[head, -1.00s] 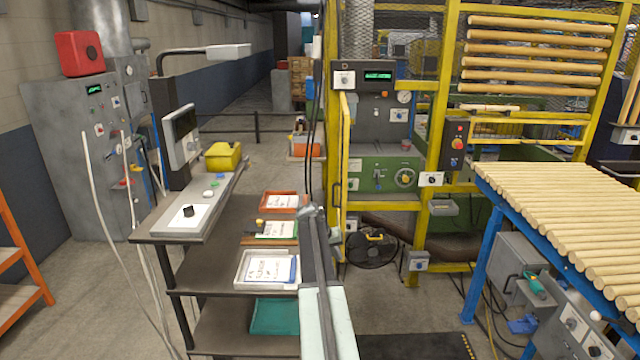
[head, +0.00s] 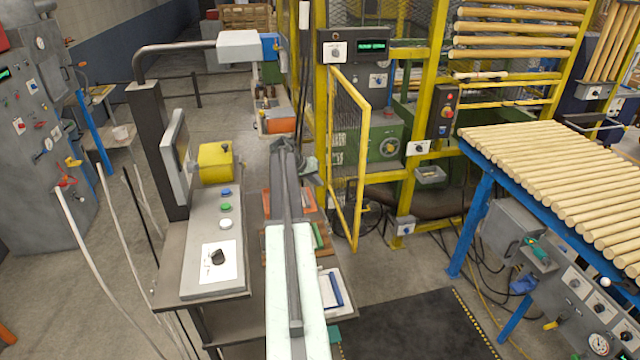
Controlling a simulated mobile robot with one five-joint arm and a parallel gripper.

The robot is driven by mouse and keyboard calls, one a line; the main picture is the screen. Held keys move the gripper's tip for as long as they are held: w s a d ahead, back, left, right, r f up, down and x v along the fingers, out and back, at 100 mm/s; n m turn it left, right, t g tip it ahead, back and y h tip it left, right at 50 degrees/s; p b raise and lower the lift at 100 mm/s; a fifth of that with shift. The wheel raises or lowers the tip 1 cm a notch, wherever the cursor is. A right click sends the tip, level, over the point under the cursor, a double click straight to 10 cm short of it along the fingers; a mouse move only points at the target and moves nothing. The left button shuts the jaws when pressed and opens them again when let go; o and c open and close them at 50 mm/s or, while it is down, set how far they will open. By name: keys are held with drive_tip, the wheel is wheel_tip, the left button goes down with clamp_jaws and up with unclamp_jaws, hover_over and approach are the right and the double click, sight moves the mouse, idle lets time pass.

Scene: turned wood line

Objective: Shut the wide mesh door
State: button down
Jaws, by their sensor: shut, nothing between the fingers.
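The wide mesh door (head: 348,150) has a yellow frame with dark wire mesh. It stands open, swung out from the yellow machine cage, with its hinge side at the left post and its free edge (head: 362,180) nearer me. Through the opening I see the green machine (head: 375,140). My gripper (head: 308,168) is at the far end of my arm, left of the door. It is shut and holds nothing. It is small and partly hidden by my arm, and I see no clear contact with the door.
A bench with a button panel (head: 215,240) and a yellow box (head: 216,163) stands at left. A blue-legged table of wooden rods (head: 545,180) is at right. A dark mat (head: 420,325) lies on the floor in front of the cage. Cables hang near the left post.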

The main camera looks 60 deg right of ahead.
drive_tip(key=s+d+f+b, duration=0.7)
drive_tip(key=f+b, duration=0.1)
idle(0.4)
drive_tip(key=shift+d, duration=0.1)
